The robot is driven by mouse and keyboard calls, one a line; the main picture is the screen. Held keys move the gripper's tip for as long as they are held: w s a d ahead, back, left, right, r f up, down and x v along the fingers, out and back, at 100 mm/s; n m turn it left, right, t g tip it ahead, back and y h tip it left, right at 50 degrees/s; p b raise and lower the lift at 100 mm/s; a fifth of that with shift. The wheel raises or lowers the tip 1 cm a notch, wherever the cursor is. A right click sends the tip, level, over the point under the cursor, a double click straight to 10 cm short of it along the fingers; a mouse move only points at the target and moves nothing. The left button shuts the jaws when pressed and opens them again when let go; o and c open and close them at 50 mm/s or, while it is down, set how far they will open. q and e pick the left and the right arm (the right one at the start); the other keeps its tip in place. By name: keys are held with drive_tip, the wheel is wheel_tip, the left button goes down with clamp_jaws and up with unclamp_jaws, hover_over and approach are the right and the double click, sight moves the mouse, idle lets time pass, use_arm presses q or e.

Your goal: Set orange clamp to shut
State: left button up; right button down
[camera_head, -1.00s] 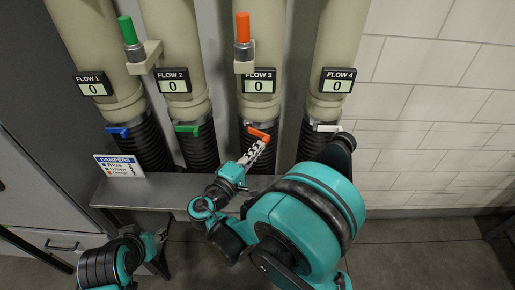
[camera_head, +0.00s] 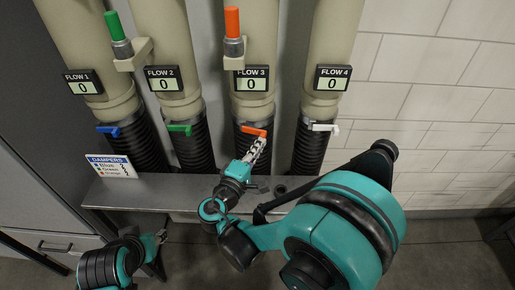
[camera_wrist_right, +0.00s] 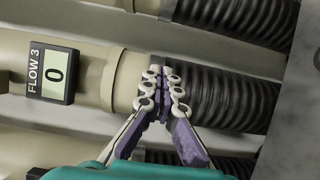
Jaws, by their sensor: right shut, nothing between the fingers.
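The orange clamp (camera_head: 254,131) is a small orange lever on the black hose of the FLOW 3 pipe. It sticks out sideways, nearly level and tilted slightly down to the right. My right gripper (camera_head: 261,141) is just below its right end, touching or very close to it. In the right wrist view the gripper's fingers (camera_wrist_right: 166,78) are shut with nothing between them, in front of the pipe collar and black hose. The orange clamp does not show there. My left gripper (camera_head: 161,237) is low at the left, small, and its fingers are unclear.
Blue (camera_head: 108,130), green (camera_head: 180,129) and white (camera_head: 323,127) levers sit on the neighbouring hoses. A metal shelf (camera_head: 150,190) runs below the hoses, with a DAMPERS sign (camera_head: 110,165) at its left. The FLOW 3 display (camera_head: 252,84) reads 0.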

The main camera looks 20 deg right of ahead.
drive_tip(key=shift+w+d+b, duration=0.3)
drive_tip(key=shift+d, duration=0.35)
drive_tip(key=shift+w+d+b, duration=0.25)
drive_tip(key=shift+d+b, duration=0.05)
drive_tip(key=shift+d, duration=0.3)
drive_tip(key=shift+s, duration=0.1)
